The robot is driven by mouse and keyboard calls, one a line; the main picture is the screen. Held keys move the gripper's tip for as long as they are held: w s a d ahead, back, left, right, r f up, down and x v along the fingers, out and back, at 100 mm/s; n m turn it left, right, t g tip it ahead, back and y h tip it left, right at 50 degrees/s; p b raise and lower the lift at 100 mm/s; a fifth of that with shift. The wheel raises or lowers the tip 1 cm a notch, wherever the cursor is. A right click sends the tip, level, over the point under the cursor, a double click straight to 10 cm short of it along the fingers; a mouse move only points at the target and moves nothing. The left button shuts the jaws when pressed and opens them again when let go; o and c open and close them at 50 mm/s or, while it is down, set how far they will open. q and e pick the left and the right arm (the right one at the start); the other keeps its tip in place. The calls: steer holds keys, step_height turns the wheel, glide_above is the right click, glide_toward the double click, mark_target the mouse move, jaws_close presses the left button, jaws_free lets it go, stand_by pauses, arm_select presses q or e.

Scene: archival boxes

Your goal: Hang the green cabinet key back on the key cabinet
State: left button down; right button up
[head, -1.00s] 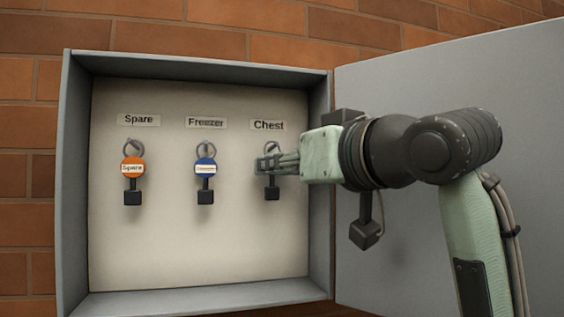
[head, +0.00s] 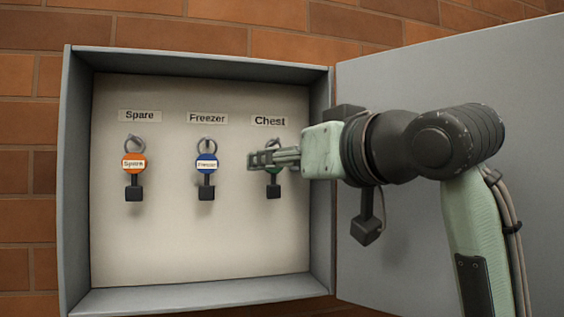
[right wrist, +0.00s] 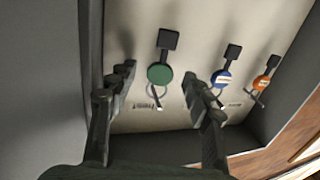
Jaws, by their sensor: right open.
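The green key (right wrist: 160,73), with a round green tag and a black block, hangs at the Chest position inside the cabinet (head: 200,245). In the right wrist view its ring is at the peg. My right gripper (head: 262,160) is open in front of the key. In the right wrist view (right wrist: 163,85) its fingers stand apart on either side of the tag, with visible gaps. My left gripper is out of view.
An orange Spare key (head: 134,164) and a blue Freezer key (head: 206,165) hang on their hooks to the left. The cabinet's right side wall (head: 320,240) is close beside my gripper. The open door (head: 420,90) stands behind my arm. The lower cabinet is clear.

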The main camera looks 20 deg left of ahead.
steer(key=shift+s, duration=0.1)
steer(key=v, duration=1.2)
